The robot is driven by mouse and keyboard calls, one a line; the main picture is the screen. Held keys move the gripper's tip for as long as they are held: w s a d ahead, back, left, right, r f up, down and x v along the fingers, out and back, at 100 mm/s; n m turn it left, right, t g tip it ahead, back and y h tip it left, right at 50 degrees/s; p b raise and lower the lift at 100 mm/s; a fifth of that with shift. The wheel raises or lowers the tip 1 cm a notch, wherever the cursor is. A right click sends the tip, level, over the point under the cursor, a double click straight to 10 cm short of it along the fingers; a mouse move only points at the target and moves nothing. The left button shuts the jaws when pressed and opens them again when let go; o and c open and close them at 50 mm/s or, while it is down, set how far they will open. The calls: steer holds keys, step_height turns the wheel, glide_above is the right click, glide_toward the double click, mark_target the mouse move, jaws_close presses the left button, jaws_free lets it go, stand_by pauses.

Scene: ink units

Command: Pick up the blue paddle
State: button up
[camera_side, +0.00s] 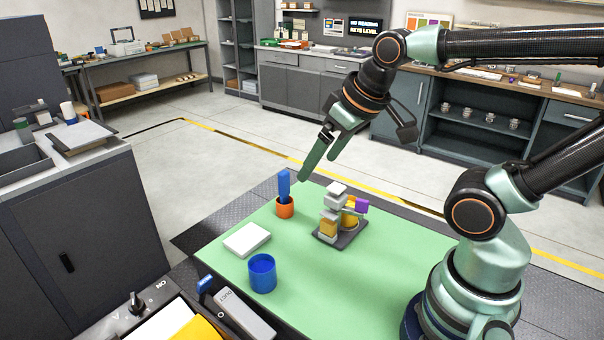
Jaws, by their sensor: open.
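The blue paddle (284,185) stands upright in a small orange cup (285,210) near the far left edge of the green work surface. Its lower end is hidden inside the cup. My gripper (320,166) is open and empty, above and to the right of the paddle. Its green fingers point down and to the left, apart from the paddle in the picture.
A grey and yellow device with a purple part (338,216) stands right of the orange cup. A white block (246,240) and a blue cup (262,273) sit nearer the front. The green surface (350,285) is clear at front right.

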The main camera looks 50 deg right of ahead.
steer(key=c, duration=0.4)
steer(key=shift+o, duration=0.2)
steer(key=shift+w, duration=0.1)
steer(key=m+g, duration=0.5)
steer(key=m, duration=1.2)
glide_above(284, 173)
steer(key=f, duration=0.7)
steer(key=shift+s+a, duration=0.15)
steer(key=shift+s, duration=0.05)
steer(key=shift+w+d+f+m+g, duration=0.2)
steer(key=shift+f+m+g, duration=0.15)
steer(key=shift+f, duration=0.2)
step_height(284, 173, down, 6)
steer(key=shift+f, duration=0.2)
steer(key=shift+w+d+f, duration=0.1)
steer(key=shift+f, duration=1.25)
steer(key=shift+w+f, duration=0.1)
steer(key=shift+f, duration=1.2)
